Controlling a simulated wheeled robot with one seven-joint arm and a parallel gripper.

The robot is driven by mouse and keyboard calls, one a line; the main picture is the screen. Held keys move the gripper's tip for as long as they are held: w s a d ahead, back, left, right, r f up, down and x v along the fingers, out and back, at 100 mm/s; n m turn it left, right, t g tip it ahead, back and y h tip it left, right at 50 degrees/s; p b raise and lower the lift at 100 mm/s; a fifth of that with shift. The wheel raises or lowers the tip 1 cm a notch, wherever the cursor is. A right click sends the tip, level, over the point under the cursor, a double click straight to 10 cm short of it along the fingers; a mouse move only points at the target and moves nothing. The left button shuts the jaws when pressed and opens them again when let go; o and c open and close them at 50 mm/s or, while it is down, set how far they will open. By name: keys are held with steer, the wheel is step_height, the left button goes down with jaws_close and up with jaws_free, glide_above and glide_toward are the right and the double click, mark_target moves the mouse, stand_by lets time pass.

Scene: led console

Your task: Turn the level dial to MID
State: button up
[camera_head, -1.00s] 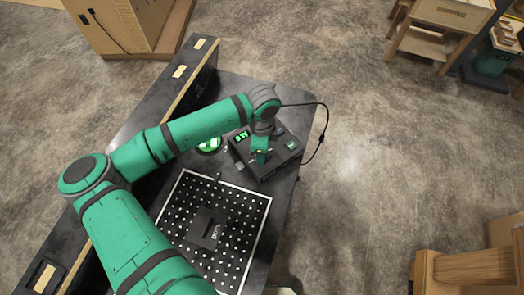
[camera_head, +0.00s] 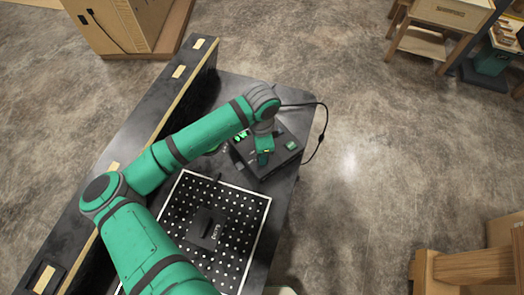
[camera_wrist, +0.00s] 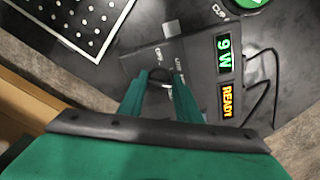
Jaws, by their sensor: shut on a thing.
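The dark console (camera_head: 262,174) sits on the table in the head view, with my gripper (camera_head: 263,160) down on its top. In the wrist view, my gripper (camera_wrist: 160,88) has its two green fingers around the round dark level dial (camera_wrist: 160,76), shut on it. The fingers hide the sides of the dial. Its pointer and the position it is set to cannot be made out.
A black perforated plate with a white border (camera_head: 256,243) lies on the table, bearing a dark block (camera_head: 206,227). A cable (camera_head: 326,118) loops off the console's right side. A long dark rail stands along the table's left side.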

steer(key=o, duration=1.1)
steer(key=shift+c, duration=0.2)
steer(key=shift+d+r, duration=0.1)
steer(key=shift+r, duration=0.2)
step_height(320, 180, up, 10)
steer(key=shift+w, duration=0.15)
